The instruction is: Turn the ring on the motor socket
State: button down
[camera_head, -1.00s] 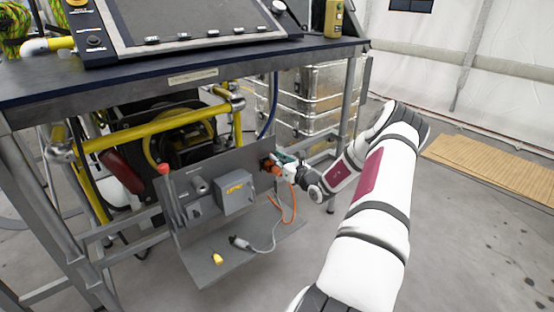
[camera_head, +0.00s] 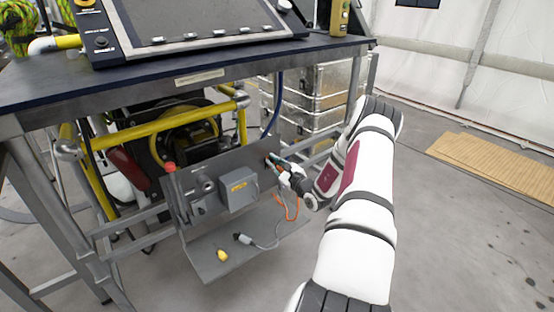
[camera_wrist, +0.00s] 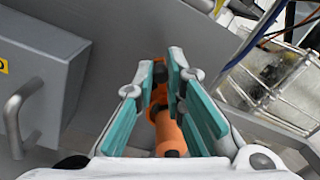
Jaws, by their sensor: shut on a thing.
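The motor socket sits at the right end of the grey panel (camera_head: 205,180) under the table. An orange plug (camera_wrist: 168,135) stands at it and points back between my fingers in the wrist view. The ring (camera_wrist: 160,92) is at the plug's far end, partly hidden by my fingers. My gripper (camera_wrist: 164,74), with teal pads, is shut around this end, one finger on each side. In the head view my gripper (camera_head: 274,161) is at the panel's right edge and hides most of the socket.
A grey box (camera_head: 238,190) with a handle (camera_wrist: 18,115) is left of my gripper. An orange cable (camera_head: 289,208) hangs below it. A grey plug (camera_head: 242,239) and a yellow piece (camera_head: 222,254) lie on the lower shelf. The tabletop (camera_head: 160,70) is above; metal cases (camera_head: 305,95) stand behind.

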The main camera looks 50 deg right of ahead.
jog(key=shift+w+a+f+n+b, duration=0.1)
jog(key=shift+a+f+n+b, duration=0.5)
jog(key=shift+n, duration=1.25)
jog(key=shift+w+a+f+n+b, duration=0.15)
jog(key=shift+f+n+b, duration=0.5)
jog(key=shift+f+n, duration=0.9)
jog(key=shift+s+a+f+n+b, duration=0.1)
jog(key=shift+a+f+n+b, duration=0.5)
jog(key=shift+n, duration=1.6)
jog(key=shift+d+r, duration=0.1)
jog(key=shift+d, duration=0.05)
jog(key=c, duration=1.6)
grip_release()
jog(key=shift+w, duration=0.1)
jog(key=shift+c, duration=0.2)
jog(key=v, duration=1.2)
jog(key=shift+d, duration=0.2)
